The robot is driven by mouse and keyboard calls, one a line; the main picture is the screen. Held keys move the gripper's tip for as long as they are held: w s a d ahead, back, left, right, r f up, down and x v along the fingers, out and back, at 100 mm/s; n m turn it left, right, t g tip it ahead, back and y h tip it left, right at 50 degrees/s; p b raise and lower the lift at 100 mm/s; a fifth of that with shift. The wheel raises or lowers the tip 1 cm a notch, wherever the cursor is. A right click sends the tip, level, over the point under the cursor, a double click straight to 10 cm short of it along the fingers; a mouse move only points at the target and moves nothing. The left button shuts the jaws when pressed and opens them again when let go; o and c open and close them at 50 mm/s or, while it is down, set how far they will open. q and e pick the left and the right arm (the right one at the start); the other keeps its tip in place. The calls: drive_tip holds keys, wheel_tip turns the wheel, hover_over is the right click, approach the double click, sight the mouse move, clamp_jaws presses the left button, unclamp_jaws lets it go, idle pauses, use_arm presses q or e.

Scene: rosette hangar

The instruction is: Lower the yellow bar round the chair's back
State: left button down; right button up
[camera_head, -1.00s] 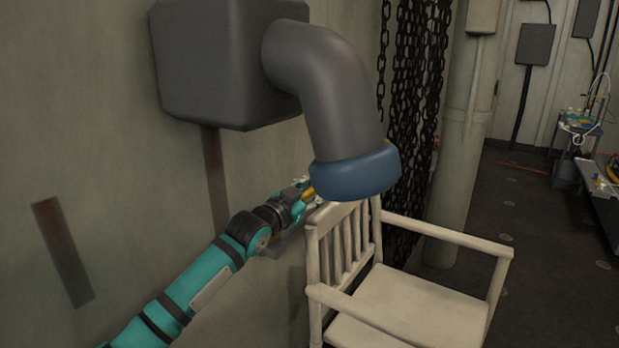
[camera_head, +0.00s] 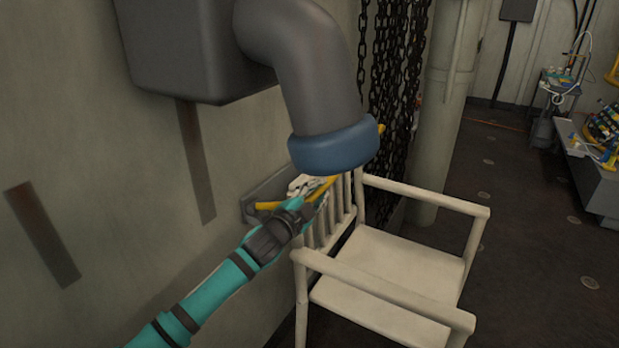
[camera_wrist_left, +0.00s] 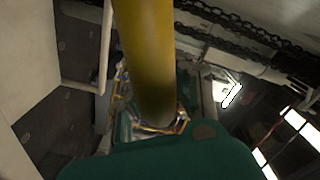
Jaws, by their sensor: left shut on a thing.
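The white chair (camera_head: 395,262) stands upright beside the wall, its slatted back (camera_head: 338,215) on the wall side. My left gripper (camera_head: 308,194) is at the top of that back, shut on the yellow bar (camera_head: 322,187). One bar section runs past the gripper along the chair back's top, and another piece shows on the wall side. A yellow end shows right of the blue pipe collar, which hides part of the bar. In the left wrist view the bar (camera_wrist_left: 148,55) fills the middle. I cannot tell how far down round the back it sits. My right gripper is out of view.
A grey pipe (camera_head: 305,70) with a blue collar (camera_head: 335,147) hangs from a wall box close above the chair back. Dark chains (camera_head: 390,70) and a pale column (camera_head: 443,110) stand behind. Open floor (camera_head: 540,250) lies to the right.

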use_arm(q)
wheel_tip(320, 180, down, 7)
drive_tip(key=d+m+b, duration=0.1)
drive_tip(key=m+b, duration=0.1)
drive_tip(key=m, duration=0.2)
drive_tip(key=shift+s+r+m, duration=0.15)
drive_tip(key=shift+s+m, duration=0.2)
drive_tip(key=shift+m, duration=0.05)
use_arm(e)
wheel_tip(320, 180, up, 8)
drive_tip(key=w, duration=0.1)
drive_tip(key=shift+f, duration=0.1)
use_arm(q)
drive_tip(key=c, duration=1.2)
unclamp_jaws()
drive_tip(key=shift+d, duration=0.1)
drive_tip(key=shift+w, duration=0.1)
drive_tip(key=shift+r, duration=0.1)
drive_tip(key=v, duration=1.2)
